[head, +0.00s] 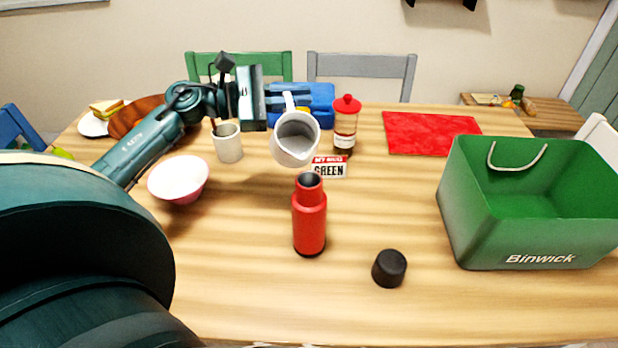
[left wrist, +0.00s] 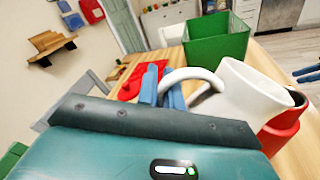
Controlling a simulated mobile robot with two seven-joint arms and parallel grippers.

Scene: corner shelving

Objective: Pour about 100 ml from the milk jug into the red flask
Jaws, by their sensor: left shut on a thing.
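The white milk jug (head: 292,152) is held up by its handle in my left gripper (head: 292,99), which is shut on it. The jug is tilted, its mouth facing the head camera, just behind and above the red flask. No stream of milk shows, and I cannot tell the level inside. The red flask (head: 309,222) stands upright and uncapped on the table, its dark mouth open. In the left wrist view the jug (left wrist: 243,98) partly hides the flask (left wrist: 277,139), and the gripper's blue fingers (left wrist: 162,88) are at the jug's handle.
A black cap (head: 389,268) lies right of the flask. A GREEN card (head: 329,170) and a red-lidded jar (head: 345,128) stand behind. A bowl (head: 178,180) and a cup (head: 228,146) are left; a green bin (head: 525,225) is right. The front table is clear.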

